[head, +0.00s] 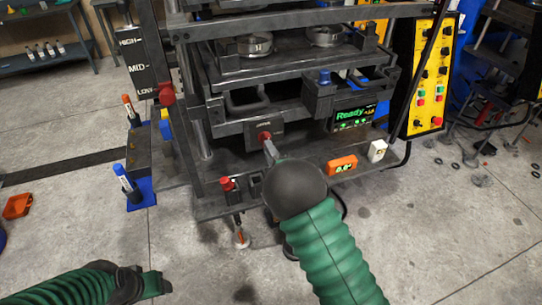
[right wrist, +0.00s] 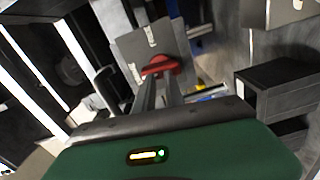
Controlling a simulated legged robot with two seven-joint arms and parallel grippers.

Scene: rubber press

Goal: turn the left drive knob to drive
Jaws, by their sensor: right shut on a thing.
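A red knob (head: 264,136) sits on a dark plate at the lower front of the press, under a small label too small to read. My right gripper (head: 270,150) reaches up to it from below. In the right wrist view the red knob (right wrist: 160,65) shows at the tips of the two fingers (right wrist: 160,82), which are shut on it. The knob lies roughly crosswise on its grey plate (right wrist: 150,45). My left gripper (head: 155,283) is low at the left, away from the press, and its jaws are unclear.
A second red knob (head: 227,184) stands at the lower left of the press. A green "Ready" display (head: 352,117), an orange readout (head: 342,165) and a yellow button panel (head: 430,80) are to the right. Floor between my arms is clear.

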